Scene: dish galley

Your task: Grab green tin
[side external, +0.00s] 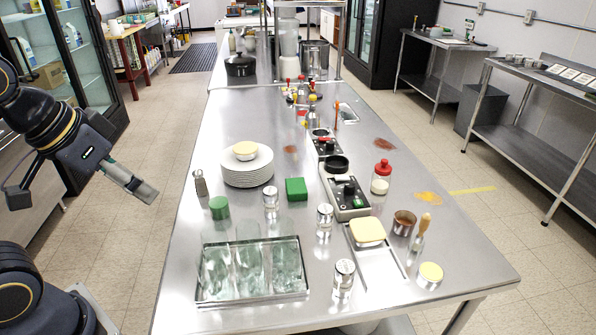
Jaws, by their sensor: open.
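A round green tin (219,208) stands upright on the steel counter, left of centre, just behind the glass-filled tray. A green box-shaped block (296,189) lies farther right, beyond a shaker. My gripper (146,191) hangs over the floor off the counter's left edge, left of the green tin and clearly apart from it. It is open and nothing shows between its fingers; it is seen from the side, so the gap is hard to see.
A tray (252,297) of glasses stands in front of the tin. A pepper mill (200,184) and a plate stack (248,182) with a yellow-topped item stand behind it. Shakers (270,197) stand to the right. The counter's left strip is clear.

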